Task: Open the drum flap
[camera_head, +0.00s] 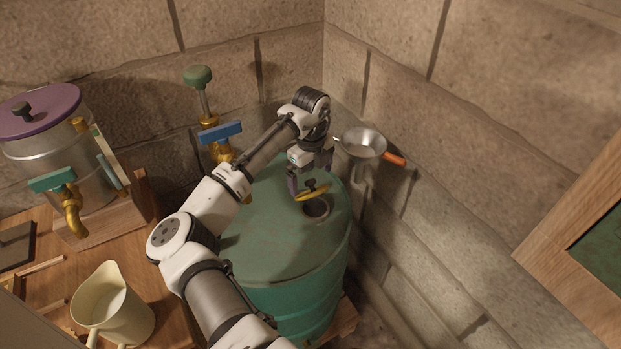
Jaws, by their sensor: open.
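The green drum (278,250) stands in the corner by the stone walls. On its top is a round dark opening (316,208). The yellow flap (313,193), with a small dark knob, is at the far side of the opening and leaves much of the hole uncovered. Whether it is tilted or lies flat is hard to tell. My gripper (309,179) is open over the drum top, its fingers pointing down close around the flap's knob. Contact between fingers and knob cannot be made out.
A metal funnel (362,143) with an orange end is at the wall right of my gripper. Left are a brass tap with a blue lever (221,132), a purple-lidded metal vessel (60,150), and a cream jug (112,303) on a wooden table. A wood-framed board (560,215) is at right.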

